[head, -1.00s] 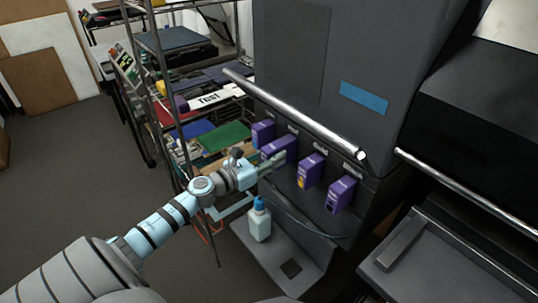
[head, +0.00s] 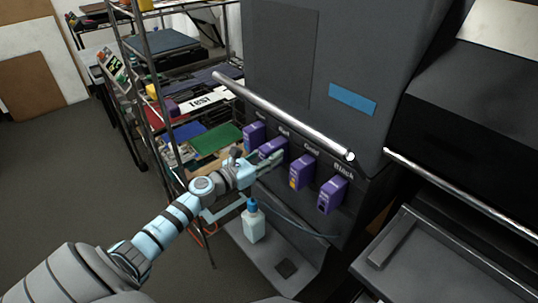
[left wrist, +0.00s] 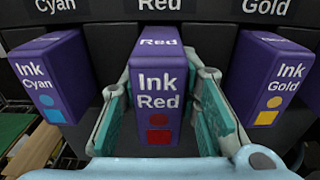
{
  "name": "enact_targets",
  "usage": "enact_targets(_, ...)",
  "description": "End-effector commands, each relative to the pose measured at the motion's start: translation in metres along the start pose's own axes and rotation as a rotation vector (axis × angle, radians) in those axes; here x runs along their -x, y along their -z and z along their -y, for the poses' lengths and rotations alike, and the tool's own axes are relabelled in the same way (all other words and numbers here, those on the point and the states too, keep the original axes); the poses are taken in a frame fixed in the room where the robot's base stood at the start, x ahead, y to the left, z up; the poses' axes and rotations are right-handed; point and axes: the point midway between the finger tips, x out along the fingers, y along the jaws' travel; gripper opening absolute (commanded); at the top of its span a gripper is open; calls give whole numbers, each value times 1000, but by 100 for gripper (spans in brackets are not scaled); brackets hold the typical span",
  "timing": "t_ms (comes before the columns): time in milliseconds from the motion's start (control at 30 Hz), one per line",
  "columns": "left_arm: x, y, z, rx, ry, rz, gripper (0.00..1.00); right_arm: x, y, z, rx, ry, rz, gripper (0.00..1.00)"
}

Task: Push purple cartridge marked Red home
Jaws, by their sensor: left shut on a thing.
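The purple cartridge marked Red (head: 272,148) sits in the slot under the label Red on the dark machine, its front end sticking out. It also shows upright in the left wrist view (left wrist: 158,88), with "Ink Red" and red marks on its face. My left gripper (head: 266,163) is shut on it, with one teal-padded finger on each side in the left wrist view (left wrist: 160,118). The inner end of the cartridge is hidden in the slot. My right gripper is not in view.
The Cyan cartridge (head: 253,137) is left of the Red one; the Gold (head: 303,172) and Black (head: 332,195) ones are to its right. A metal bar (head: 285,115) runs above. A bottle (head: 252,224) stands below on a ledge. A loaded shelf rack (head: 165,110) stands left.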

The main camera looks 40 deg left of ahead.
Motion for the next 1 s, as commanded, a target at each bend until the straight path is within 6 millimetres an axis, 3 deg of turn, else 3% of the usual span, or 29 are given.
enact_targets(700,-24,-2,0,0,0,3,0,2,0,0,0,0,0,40)
enact_targets(733,-24,-2,0,0,0,2,31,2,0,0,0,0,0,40)
enact_targets(867,-24,-2,0,0,0,2,52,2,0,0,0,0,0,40)
enact_targets(1000,-24,-1,0,0,0,1,53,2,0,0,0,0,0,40)
